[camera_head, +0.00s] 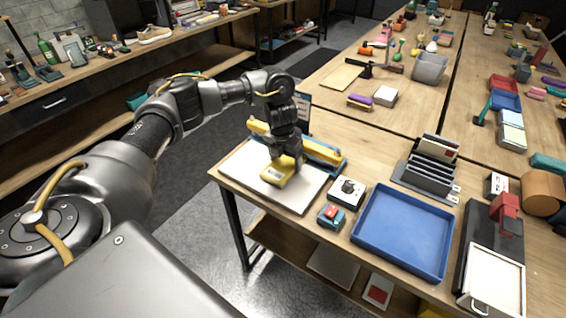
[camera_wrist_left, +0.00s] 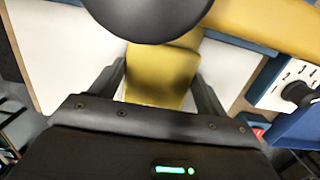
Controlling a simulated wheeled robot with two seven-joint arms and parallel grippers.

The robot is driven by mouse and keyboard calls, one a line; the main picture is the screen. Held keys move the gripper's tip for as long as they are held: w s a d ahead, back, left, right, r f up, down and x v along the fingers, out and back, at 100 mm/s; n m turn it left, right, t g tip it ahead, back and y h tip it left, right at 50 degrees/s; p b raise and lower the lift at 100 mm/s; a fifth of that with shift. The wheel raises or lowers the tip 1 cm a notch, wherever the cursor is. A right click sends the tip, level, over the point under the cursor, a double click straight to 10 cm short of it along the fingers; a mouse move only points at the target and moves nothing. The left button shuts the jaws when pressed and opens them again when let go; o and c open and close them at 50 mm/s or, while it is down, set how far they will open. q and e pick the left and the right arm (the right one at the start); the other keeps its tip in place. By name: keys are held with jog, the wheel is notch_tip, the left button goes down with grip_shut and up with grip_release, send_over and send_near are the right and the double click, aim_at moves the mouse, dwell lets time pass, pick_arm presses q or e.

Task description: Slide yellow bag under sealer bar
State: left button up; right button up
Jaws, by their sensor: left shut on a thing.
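The yellow bag (camera_head: 278,175) is at the fingertips of my left gripper (camera_head: 284,163), over the white board (camera_head: 305,192) in front of the sealer. My left gripper is shut on it. In the left wrist view the bag (camera_wrist_left: 160,78) shows between the two fingers of my left gripper (camera_wrist_left: 165,90). The sealer has a yellow bar (camera_head: 259,128) and a blue base (camera_head: 325,157); the yellow bar (camera_wrist_left: 275,22) also crosses the top right of the left wrist view. The wrist hides part of the bar and the bag's far edge. My right gripper is not in view.
To the right stand a white box with a dark knob (camera_head: 347,191), a small teal and red item (camera_head: 331,216) and a blue tray (camera_head: 402,233). A dark rack (camera_head: 430,172) stands behind the tray. The board's near part is bare.

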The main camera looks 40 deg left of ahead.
pick_arm(q)
jog(key=shift+w+b, duration=0.35)
jog(key=shift+w, duration=0.25)
dwell(0.4)
jog(key=o, duration=1)
jog(key=shift+o, duration=0.2)
jog(key=shift+r, duration=0.1)
notch_tip(320, 180, up, 11)
jog(key=s+p, duration=0.1)
jog(key=shift+s+f+p, duration=0.15)
jog(key=shift+f+p, duration=0.05)
jog(key=shift+p, duration=0.1)
